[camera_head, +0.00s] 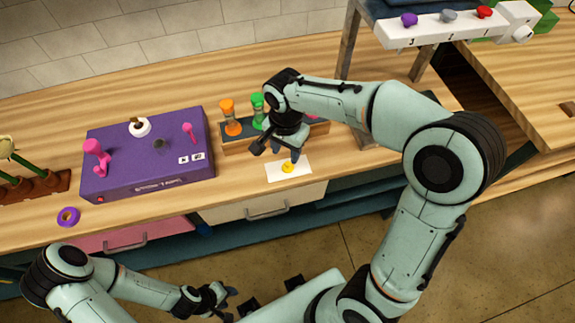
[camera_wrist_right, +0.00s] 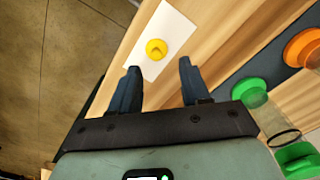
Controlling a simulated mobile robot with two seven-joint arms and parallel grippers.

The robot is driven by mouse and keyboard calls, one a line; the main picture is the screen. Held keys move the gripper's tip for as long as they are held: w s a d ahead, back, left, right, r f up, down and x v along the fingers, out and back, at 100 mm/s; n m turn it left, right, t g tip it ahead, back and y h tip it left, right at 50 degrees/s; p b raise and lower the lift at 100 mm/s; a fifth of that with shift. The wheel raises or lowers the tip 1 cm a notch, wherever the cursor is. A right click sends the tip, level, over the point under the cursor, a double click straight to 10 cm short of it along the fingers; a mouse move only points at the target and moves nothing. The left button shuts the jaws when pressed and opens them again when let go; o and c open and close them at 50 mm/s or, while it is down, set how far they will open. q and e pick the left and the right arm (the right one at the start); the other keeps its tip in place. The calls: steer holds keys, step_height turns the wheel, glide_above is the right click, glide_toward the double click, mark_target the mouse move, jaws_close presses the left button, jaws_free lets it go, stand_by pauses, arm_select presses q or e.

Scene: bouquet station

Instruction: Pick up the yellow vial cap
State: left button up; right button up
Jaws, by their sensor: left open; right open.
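The yellow vial cap (camera_head: 287,168) lies on a white card (camera_head: 301,169) on the wooden counter, near its front edge. In the right wrist view the round yellow cap (camera_wrist_right: 156,49) sits on the card (camera_wrist_right: 172,24), just beyond the fingertips and between their lines. My right gripper (camera_head: 276,150) is above the counter beside the card; its open, empty fingers also show in the right wrist view (camera_wrist_right: 160,72). My left gripper (camera_head: 226,299) is open and empty, low in front of the counter, apart from everything on it.
A vial rack (camera_head: 236,147) with an orange vial (camera_head: 230,110) and a green vial (camera_head: 258,104) stands just behind the card. A purple machine (camera_head: 148,172) stands to the left, with a purple ring (camera_head: 68,217) in front. A white shelf with knobs (camera_head: 450,27) is at upper right.

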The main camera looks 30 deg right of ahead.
mark_target(288, 164)
steer(key=f, duration=0.5)
steer(key=shift+s+d, duration=0.2)
steer(key=shift+s, duration=0.05)
jaws_close()
